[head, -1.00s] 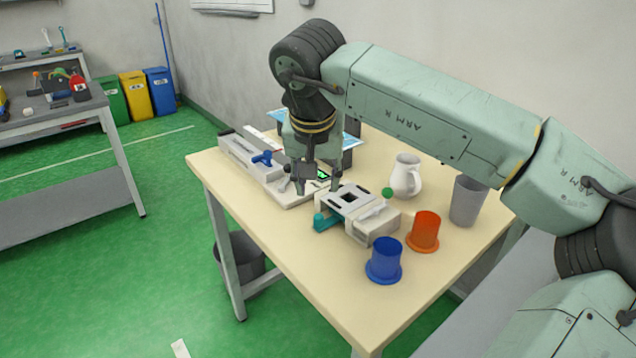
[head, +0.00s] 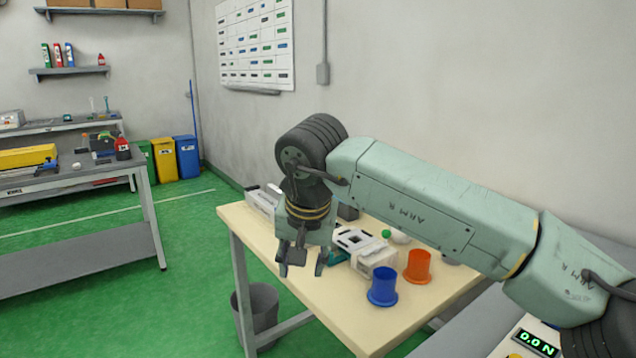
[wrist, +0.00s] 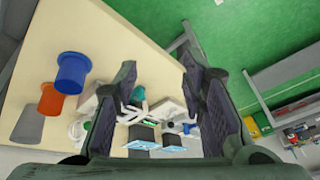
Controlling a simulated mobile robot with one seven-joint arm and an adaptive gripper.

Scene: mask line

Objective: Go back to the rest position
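My gripper (head: 302,262) hangs from the end of my arm above the left front edge of the wooden table (head: 330,318), fingers pointing down. Its fingers are spread, and nothing is between them. In the wrist view the two fingers (wrist: 158,98) also stand wide apart, with the tabletop and the green floor beyond them. The white fixture (head: 372,258) on the table is just right of the gripper. My forearm hides part of the table's far side.
A blue cup (head: 383,287) and an orange cup (head: 418,266) stand upside down on the table's right part. A white jug is mostly hidden behind my arm. A grey bin (head: 258,312) stands under the table. Floor left of the table is clear.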

